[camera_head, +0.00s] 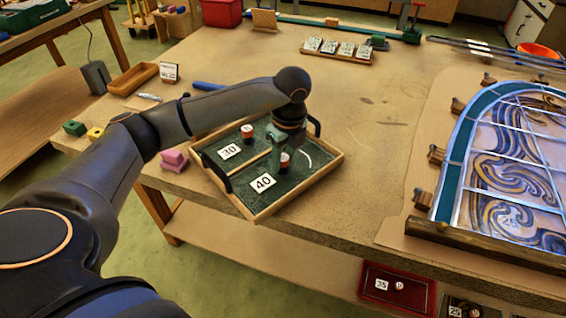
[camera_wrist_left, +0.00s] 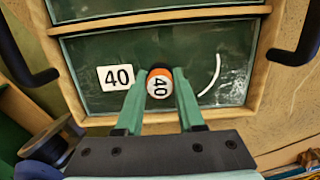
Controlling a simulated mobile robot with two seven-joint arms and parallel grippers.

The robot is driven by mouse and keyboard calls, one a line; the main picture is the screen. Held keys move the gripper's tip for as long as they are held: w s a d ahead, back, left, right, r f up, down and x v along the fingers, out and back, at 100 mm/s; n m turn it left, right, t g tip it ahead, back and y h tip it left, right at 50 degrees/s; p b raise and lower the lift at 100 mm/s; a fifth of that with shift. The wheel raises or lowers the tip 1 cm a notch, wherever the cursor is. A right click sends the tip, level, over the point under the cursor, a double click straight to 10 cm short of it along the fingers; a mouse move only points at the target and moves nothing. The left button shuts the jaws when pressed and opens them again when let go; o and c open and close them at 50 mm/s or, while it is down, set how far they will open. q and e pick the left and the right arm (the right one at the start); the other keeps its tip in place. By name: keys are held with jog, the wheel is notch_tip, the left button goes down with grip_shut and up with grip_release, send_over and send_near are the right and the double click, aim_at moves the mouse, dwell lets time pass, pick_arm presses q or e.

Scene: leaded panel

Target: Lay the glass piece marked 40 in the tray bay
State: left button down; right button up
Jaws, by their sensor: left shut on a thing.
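The tray (camera_head: 310,184) is a wooden frame with a dark green floor, black handles and a divider between two bays. The nearer bay holds a white card marked 40 (camera_head: 263,183); it also shows in the wrist view (camera_wrist_left: 116,77). My left gripper (camera_wrist_left: 155,84) points down over this bay, its green fingers shut on the orange-rimmed knob of the glass piece marked 40 (camera_wrist_left: 159,76). The clear glass is hard to see; a white arc and pale smears show right of the knob. I cannot tell whether it touches the floor. My right gripper is out of view.
The far bay has a card marked 30 (camera_head: 229,152) and a knobbed piece (camera_head: 247,131). Pink blocks (camera_head: 174,160) sit left of the tray. The leaded panel (camera_head: 510,170) lies at the right, with clear tabletop between. A red tray (camera_head: 398,288) sits lower down.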

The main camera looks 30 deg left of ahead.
aim_at(287, 161)
pick_arm(q)
jog(key=shift+r, duration=0.2)
jog(key=c, duration=0.5)
grip_release()
jog(key=shift+f, duration=0.2)
jog(key=r, duration=0.4)
jog(key=d+r, duration=0.1)
jog(key=r, duration=0.7)
jog(key=shift+s+d+r, duration=0.15)
jog(key=shift+s+d, duration=0.05)
